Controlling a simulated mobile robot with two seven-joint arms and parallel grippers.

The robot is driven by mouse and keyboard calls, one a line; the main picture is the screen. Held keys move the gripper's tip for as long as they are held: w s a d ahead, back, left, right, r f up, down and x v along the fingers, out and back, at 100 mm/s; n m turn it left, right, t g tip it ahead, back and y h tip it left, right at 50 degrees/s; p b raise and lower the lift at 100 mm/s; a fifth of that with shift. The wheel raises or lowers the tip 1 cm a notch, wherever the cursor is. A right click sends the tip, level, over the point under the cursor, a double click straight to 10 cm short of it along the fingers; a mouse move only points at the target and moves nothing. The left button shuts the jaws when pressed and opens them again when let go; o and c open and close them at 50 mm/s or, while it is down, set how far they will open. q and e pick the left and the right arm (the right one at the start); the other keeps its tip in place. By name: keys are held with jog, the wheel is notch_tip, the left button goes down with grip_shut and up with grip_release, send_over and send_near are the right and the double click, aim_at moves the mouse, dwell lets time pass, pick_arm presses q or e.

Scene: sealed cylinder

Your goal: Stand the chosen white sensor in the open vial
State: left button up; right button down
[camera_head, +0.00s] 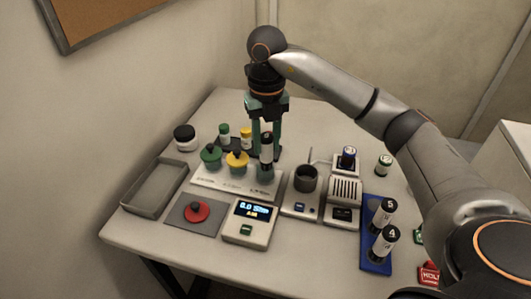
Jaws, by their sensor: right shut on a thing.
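My right gripper (266,136) points straight down, its teal fingers on both sides of a slim black-and-white sensor (267,150). The gripper is shut on the sensor, which is upright. Directly below is the greenish open vial (265,174), at the right end of a pale rack (215,181). The sensor's lower end meets or overlaps the vial's mouth in this view. I cannot tell how far inside it is. A green-capped vial (210,156) and a yellow-capped vial (237,160) stand in the same rack. My left gripper is not in view.
Two black-and-white cylinders marked 5 (386,212) and 4 (384,243) stand in a blue holder (373,266). A device with a dark cup (306,178) is right of the rack. A display box (248,222), red knob (196,211) and empty tray (152,190) lie in front and left.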

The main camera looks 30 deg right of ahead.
aim_at(265, 152)
jog(key=shift+w+f, duration=0.15)
jog(key=shift+w, duration=0.05)
jog(key=f, duration=0.3)
jog(key=shift+w+d+f+p, duration=0.2)
jog(key=shift+w+p, duration=0.1)
jog(key=shift+p, duration=0.1)
jog(key=shift+f, duration=0.2)
jog(key=shift+f, duration=0.2)
jog(key=c, duration=0.5)
grip_release()
jog(key=shift+r, duration=0.1)
